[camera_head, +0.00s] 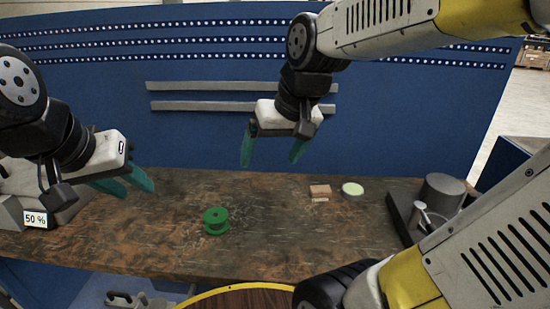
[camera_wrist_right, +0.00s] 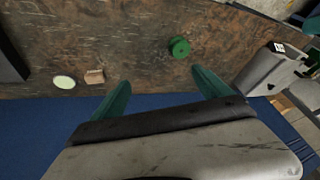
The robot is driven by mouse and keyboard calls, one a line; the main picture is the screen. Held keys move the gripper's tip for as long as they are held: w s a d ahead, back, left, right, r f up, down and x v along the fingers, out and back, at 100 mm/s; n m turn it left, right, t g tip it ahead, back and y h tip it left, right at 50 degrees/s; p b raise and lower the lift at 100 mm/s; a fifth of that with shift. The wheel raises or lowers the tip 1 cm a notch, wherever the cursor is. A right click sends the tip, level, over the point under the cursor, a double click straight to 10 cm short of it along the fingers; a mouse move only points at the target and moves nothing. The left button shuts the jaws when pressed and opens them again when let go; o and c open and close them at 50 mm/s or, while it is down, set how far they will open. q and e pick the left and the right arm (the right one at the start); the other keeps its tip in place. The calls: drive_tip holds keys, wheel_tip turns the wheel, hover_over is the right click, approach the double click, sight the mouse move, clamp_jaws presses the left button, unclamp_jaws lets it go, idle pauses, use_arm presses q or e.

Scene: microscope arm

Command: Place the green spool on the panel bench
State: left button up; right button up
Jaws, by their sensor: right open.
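The green spool (camera_head: 215,221) stands upright on the brown worktop (camera_head: 150,235) in front of the blue panel. It also shows in the right wrist view (camera_wrist_right: 179,47), beyond the fingertips and nearer the right-hand finger. My right gripper (camera_head: 270,158) is open and empty, above the back of the worktop, higher than the spool and to its right. Its two teal fingers also show in the right wrist view (camera_wrist_right: 160,78). My left gripper (camera_head: 134,187) is at the left, with its teal fingers apart and nothing seen between them, well clear of the spool.
A small tan block (camera_head: 319,191) and a pale green disc (camera_head: 353,189) lie right of the spool. A grey device (camera_head: 443,194) stands at the right end. A yellow-rimmed round surface (camera_head: 240,298) is in front. The worktop around the spool is clear.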

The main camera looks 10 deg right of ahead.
drive_tip(key=shift+m+t, duration=0.3)
drive_tip(key=shift+t, duration=0.5)
drive_tip(key=s, duration=0.1)
drive_tip(key=s+d, duration=0.1)
drive_tip(key=s, duration=0.1)
drive_tip(key=s+d, duration=0.1)
drive_tip(key=s, duration=0.1)
drive_tip(key=shift+s+r, duration=0.1)
drive_tip(key=shift+r, duration=0.15)
